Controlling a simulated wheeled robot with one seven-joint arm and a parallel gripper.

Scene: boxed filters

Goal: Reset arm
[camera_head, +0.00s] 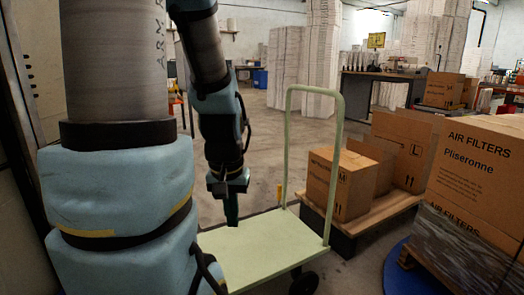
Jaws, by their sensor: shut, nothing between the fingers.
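My arm fills the left of the head view and hangs down past the middle. My gripper (232,218) points downward at the end of the arm, with its fingers shut and nothing between them. It appears in front of the pale green cart (252,248), over the far left part of its flat deck. The cart's upright handle (338,135) rises at the right end of the deck. The deck's left end is hidden behind my arm.
Cardboard boxes (345,182) stand on a wooden pallet (384,212) right of the cart. A larger stack of boxes labelled air filters (472,172) is at the far right. Tall white stacks (287,62) and a workbench (385,76) stand behind. The floor beyond the cart is open.

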